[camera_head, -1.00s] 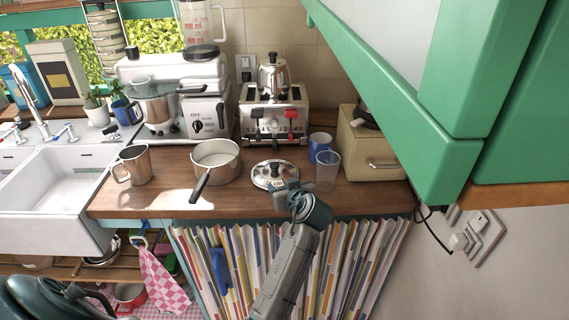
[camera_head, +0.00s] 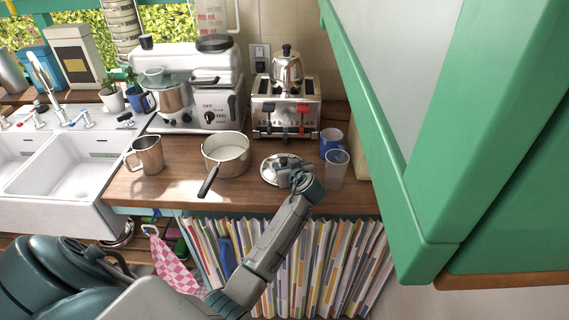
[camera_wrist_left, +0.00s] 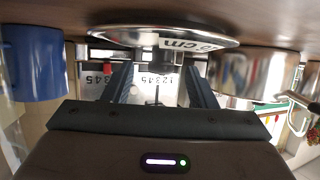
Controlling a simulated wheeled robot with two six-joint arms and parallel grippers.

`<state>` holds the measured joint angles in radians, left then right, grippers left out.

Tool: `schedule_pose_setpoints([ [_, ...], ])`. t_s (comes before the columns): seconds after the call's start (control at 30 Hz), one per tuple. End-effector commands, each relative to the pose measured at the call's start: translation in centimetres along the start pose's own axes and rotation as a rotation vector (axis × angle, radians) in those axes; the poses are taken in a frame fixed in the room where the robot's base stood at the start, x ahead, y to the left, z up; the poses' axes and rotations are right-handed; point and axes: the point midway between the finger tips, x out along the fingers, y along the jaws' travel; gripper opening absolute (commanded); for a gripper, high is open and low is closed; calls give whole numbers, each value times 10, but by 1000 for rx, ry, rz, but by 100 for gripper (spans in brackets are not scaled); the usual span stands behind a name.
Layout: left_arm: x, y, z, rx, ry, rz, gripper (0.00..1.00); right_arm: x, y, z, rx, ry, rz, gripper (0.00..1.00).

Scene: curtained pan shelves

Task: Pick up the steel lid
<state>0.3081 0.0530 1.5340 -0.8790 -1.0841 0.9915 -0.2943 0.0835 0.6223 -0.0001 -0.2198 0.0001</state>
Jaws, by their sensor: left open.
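The steel lid (camera_head: 268,174) lies on the wooden counter, right of the white-filled saucepan (camera_head: 226,155). My left gripper (camera_head: 287,163) is at the lid, covering its middle and right part in the head view. In the left wrist view the scene is upside down; the lid (camera_wrist_left: 165,37) spans the top, just beyond the open fingers (camera_wrist_left: 158,90). Nothing is clearly held between the fingers. My right gripper is not in view.
A clear cup (camera_head: 336,170) and a blue mug (camera_head: 331,141) stand close right of the lid. The toaster (camera_head: 285,108) is behind it. A steel mug (camera_head: 147,155) stands left. The green cabinet (camera_head: 395,170) hangs at the right, and files fill the space below the counter.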

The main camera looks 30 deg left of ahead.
Motion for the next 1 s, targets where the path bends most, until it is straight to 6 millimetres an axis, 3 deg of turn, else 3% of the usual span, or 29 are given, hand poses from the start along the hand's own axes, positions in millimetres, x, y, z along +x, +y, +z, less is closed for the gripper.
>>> schedule_pose_setpoints([
  [0.2,20,0,-1,1,0,-1,52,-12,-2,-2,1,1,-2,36],
  [0.47,22,0,0,-1,0,0,52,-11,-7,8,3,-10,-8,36],
  [0.73,22,0,0,0,0,0,0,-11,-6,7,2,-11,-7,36],
  [1.0,21,0,-1,-1,1,0,0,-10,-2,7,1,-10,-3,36],
])
